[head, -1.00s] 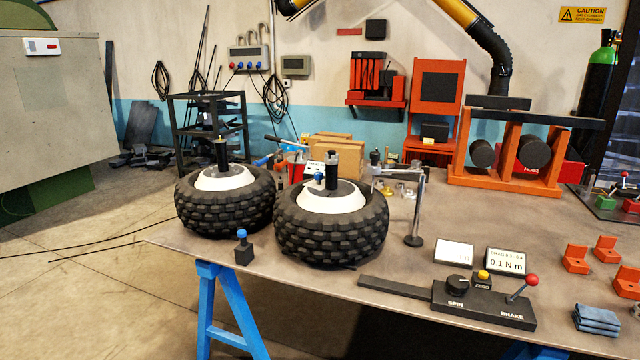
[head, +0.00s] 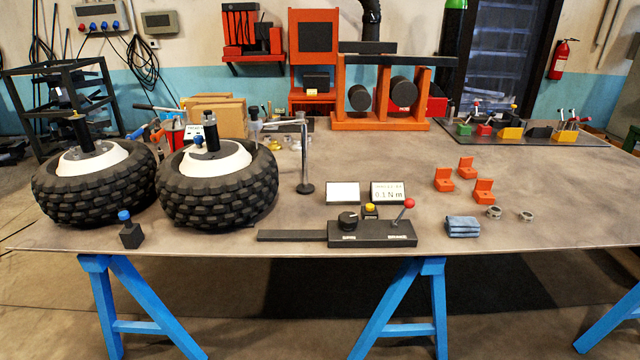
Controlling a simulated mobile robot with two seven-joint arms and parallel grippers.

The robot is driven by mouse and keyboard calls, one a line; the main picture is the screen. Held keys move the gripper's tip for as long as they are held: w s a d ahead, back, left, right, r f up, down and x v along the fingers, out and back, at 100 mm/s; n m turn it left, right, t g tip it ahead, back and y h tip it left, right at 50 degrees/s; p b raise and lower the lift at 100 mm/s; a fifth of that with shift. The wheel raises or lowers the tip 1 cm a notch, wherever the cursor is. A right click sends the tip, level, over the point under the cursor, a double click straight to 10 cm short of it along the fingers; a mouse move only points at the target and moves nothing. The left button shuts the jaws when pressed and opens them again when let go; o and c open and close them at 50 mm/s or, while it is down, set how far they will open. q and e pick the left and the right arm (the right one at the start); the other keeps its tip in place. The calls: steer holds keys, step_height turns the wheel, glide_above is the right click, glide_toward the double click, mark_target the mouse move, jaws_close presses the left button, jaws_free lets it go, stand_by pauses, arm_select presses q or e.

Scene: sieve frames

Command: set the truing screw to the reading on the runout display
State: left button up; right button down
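The truing screw is not clearly identifiable; a small black block with a blue knob (head: 130,230) stands at the table's front left. The display with the dark frame (head: 387,192) reads about "0.1 N m" under a smaller line too fine to read. A second display (head: 342,193) beside it looks blank. Below them is a black control box (head: 372,234) with a black dial, a yellow button and a red-ball lever (head: 409,203). Two knobby tyres with white hubs, a left one (head: 95,193) and a right one (head: 217,188), lie flat at left. Neither gripper shows.
A metal post with an arm (head: 304,160) stands right of the tyres. Orange blocks (head: 484,190), a folded blue cloth (head: 462,226) and two metal rings (head: 494,212) lie to the right. An orange rack (head: 380,95) stands behind. The table's (head: 570,200) right front is largely clear.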

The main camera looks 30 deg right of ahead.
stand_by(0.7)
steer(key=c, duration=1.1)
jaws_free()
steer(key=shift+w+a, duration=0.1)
